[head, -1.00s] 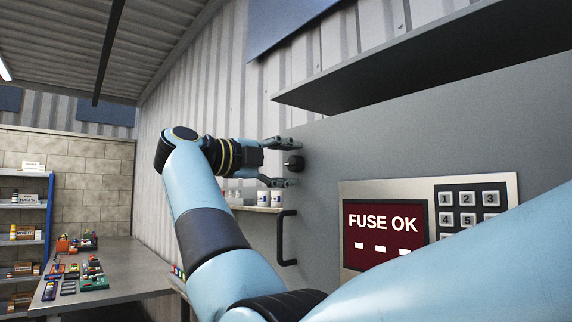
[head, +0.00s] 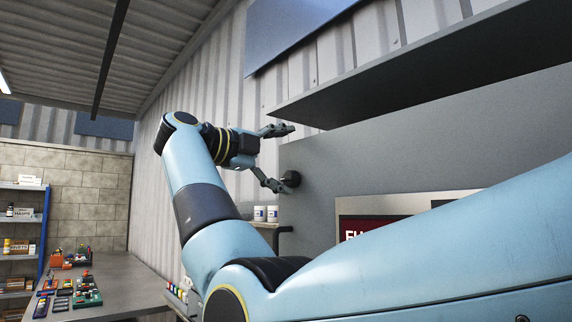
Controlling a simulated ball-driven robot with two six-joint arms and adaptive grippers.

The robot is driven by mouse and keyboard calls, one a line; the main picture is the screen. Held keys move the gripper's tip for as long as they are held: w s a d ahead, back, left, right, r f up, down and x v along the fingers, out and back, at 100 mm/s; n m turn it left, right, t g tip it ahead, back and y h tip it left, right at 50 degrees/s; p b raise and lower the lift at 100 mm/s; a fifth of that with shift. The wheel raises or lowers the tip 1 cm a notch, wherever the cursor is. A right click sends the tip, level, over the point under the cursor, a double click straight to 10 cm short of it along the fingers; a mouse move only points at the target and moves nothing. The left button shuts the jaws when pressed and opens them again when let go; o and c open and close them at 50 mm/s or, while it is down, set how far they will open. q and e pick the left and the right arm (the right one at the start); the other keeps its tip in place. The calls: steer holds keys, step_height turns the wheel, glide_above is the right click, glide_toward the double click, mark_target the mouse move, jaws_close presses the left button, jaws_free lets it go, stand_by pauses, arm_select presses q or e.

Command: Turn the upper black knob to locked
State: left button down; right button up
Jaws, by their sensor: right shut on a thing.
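A small round black knob (head: 291,178) is on the grey panel (head: 380,150), near its left edge. It is the only knob I see; its marking is too small to read. My right gripper (head: 284,157) is at the knob, its jaws shut on it. The lower fingertip meets the knob; the upper finger shows apart and higher, and its contact is hard to make out. My left gripper is not in view.
A dark shelf (head: 420,75) juts out above the panel. A red screen (head: 362,229) is partly hidden behind my arm. White tubs (head: 266,213) stand below the knob. A bench (head: 125,290) with coloured parts is at left.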

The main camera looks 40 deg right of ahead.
steer(key=shift+r, duration=0.45)
steer(key=shift+s+a+r, duration=0.1)
steer(key=shift+a, duration=0.7)
steer(key=shift+c, duration=0.2)
steer(key=shift+s+a, duration=0.3)
steer(key=shift+a, duration=0.6)
steer(key=c, duration=0.4)
steer(key=shift+o, duration=0.2)
steer(key=a+b, duration=1)
steer(key=b, duration=0.2)
steer(key=shift+s+f, duration=0.3)
steer(key=shift+f, duration=0.05)
